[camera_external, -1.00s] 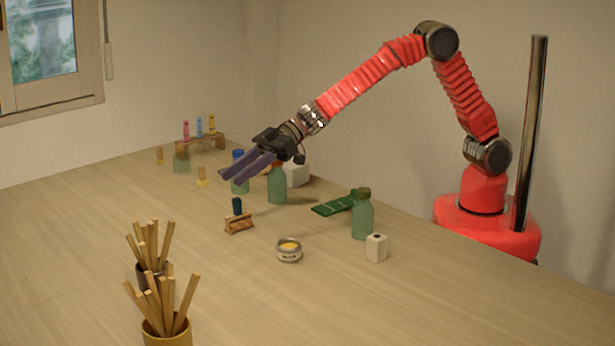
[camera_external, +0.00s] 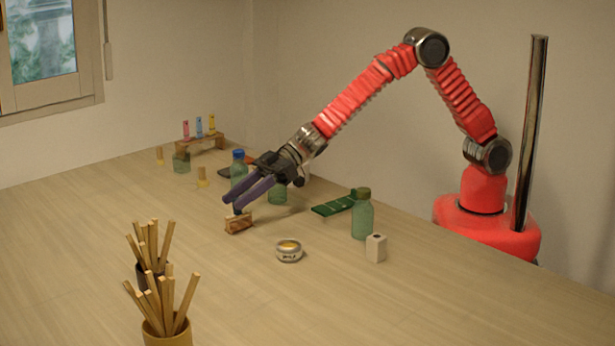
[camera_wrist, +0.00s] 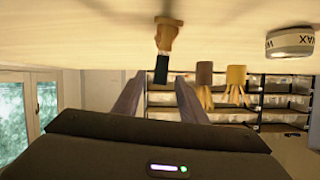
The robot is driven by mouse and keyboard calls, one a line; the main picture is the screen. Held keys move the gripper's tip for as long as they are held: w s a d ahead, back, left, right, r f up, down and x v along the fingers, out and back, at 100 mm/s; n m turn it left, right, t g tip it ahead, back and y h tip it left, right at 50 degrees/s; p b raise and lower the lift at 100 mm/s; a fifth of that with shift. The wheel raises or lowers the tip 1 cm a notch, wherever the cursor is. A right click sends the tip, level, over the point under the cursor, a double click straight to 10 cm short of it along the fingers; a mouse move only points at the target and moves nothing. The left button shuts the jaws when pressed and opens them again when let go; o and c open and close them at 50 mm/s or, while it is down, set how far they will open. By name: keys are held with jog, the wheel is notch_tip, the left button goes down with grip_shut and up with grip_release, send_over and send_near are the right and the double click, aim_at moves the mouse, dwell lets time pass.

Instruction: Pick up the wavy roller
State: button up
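The wavy roller, which I take to be the small brown wooden piece with an upright dark handle, stands on the table (camera_external: 238,226). In the wrist view, which is upside down, the roller's wooden part (camera_wrist: 167,36) shows with the dark handle (camera_wrist: 161,69) pointing at my fingers. My gripper (camera_external: 233,204) is open and empty, tilted down just above the roller. In the wrist view the handle lines up with the gap between the fingertips (camera_wrist: 160,80). In the external view the fingers hide most of the handle. I cannot tell whether they touch it.
A wax tin (camera_external: 289,251) lies to the right. Green bottles (camera_external: 239,170) (camera_external: 277,193) stand close behind my gripper, another (camera_external: 362,217) farther right beside a white block (camera_external: 376,248). Stick-filled pots (camera_external: 168,337) stand at the front.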

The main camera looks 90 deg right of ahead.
dwell(0.3)
jog(key=shift+w+a+f, duration=0.1)
jog(key=shift+f, duration=0.55)
jog(key=shift+x, duration=2.35)
jog(key=shift+c, duration=0.5)
grip_shut()
